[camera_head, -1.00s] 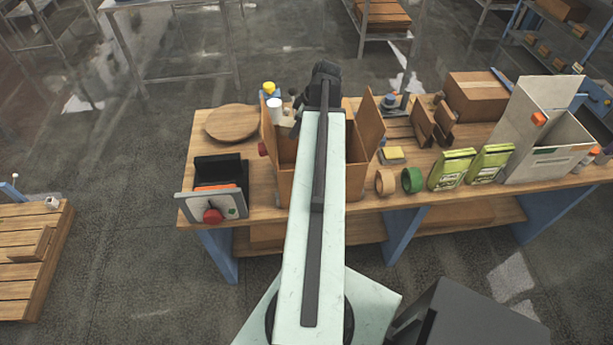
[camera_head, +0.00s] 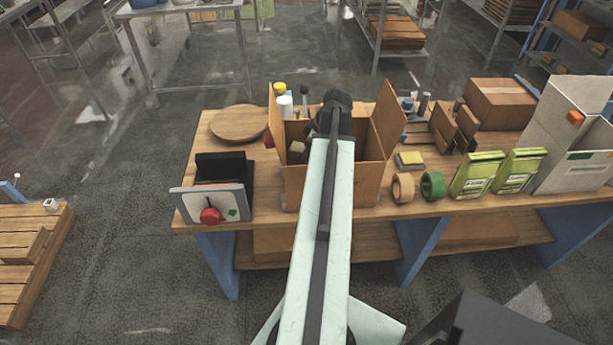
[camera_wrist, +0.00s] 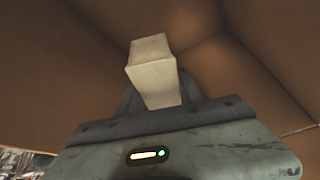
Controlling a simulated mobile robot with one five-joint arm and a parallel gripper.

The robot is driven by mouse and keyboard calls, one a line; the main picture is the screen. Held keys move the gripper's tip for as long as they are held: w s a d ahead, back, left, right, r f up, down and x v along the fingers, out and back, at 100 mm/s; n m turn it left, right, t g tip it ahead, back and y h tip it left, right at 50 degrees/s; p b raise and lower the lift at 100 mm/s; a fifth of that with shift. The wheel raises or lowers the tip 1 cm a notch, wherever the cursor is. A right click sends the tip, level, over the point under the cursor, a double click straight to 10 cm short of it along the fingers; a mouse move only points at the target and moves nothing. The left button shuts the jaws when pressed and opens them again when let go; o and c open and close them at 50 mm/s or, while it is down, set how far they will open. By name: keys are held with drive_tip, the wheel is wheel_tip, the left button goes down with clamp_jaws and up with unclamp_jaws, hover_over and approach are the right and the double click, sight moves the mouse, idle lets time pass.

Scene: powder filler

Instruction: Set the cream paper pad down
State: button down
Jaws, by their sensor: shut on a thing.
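The cream paper pad (camera_wrist: 152,72) is held in my gripper (camera_wrist: 158,95), pointing away from the wrist. My arm hides part of the box, and I cannot tell whether the pad touches the box floor.
The box's left flap (camera_head: 276,120) and right flap (camera_head: 388,118) stand up on either side of my wrist. Tape rolls (camera_head: 432,185) and green bags (camera_head: 476,174) stand to the right. A device with a red knob (camera_head: 211,215) stands to the left on the wooden bench (camera_head: 205,143).

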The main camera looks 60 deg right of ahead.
drive_tip(key=shift+f, duration=0.15)
drive_tip(key=shift+f+b, duration=2.7)
drive_tip(key=shift+f, duration=0.1)
drive_tip(key=c, duration=0.7)
unclamp_jaws()
drive_tip(key=shift+r, duration=0.1)
drive_tip(key=shift+c, duration=0.2)
drive_tip(key=p+v, duration=1.2)
drive_tip(key=v, duration=0.1)
drive_tip(key=shift+w+a+r+p, duration=0.1)
drive_tip(key=shift+w+r+p, duration=0.15)
drive_tip(key=shift+p, duration=0.1)
drive_tip(key=shift+f, duration=0.1)
